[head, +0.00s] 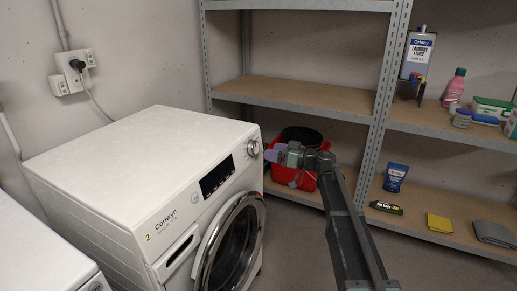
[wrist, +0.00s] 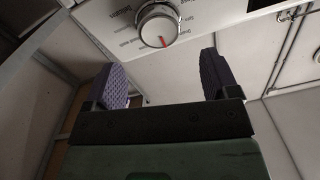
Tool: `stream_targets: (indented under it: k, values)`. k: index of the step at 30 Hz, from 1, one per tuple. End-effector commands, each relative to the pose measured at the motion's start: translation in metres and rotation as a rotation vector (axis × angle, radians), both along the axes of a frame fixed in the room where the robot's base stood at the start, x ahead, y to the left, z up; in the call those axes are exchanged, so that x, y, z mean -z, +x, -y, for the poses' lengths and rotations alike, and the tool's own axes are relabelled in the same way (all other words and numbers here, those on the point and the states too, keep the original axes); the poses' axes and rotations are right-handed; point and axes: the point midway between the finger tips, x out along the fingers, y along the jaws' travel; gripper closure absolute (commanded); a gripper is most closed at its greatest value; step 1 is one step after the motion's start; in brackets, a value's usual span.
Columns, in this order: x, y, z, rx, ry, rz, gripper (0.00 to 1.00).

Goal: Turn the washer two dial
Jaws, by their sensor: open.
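Washer two (head: 130,175) is a white frontloader marked with a yellow "2", at the left of the head view. Its dial (head: 253,147) is a round knob at the right end of its front panel. In the wrist view the dial (wrist: 158,27) is a silver-rimmed white knob with a red mark at its lower middle, with printed settings around it. My gripper (head: 272,155) is just in front of and to the right of the dial. Its two purple pads stand wide apart in the wrist view (wrist: 167,80), empty, with the dial beyond their tips and not between them.
A second white machine (head: 40,250) shows at the lower left. Metal shelving (head: 300,92) stands behind, with a red container (head: 307,180) on a low shelf behind my gripper. A laundry liquid can (head: 418,52) and other goods are on the right shelves.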

Motion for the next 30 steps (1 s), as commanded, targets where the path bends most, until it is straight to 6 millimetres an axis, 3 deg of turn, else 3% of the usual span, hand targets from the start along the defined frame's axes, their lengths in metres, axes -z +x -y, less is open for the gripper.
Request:
stream_targets:
  k: [4,9,18,27,30]
  values:
    - [0.0,0.014,-0.034,-0.003,0.0,-0.001,0.19]
    - [0.0,0.022,-0.057,-0.002,0.0,-0.001,0.19]
    - [0.0,0.023,-0.061,0.0,-0.001,-0.001,0.21]
    - [0.0,0.023,-0.06,0.0,-0.001,-0.001,0.67]
    - [0.0,0.023,-0.06,0.0,0.0,-0.002,0.68]
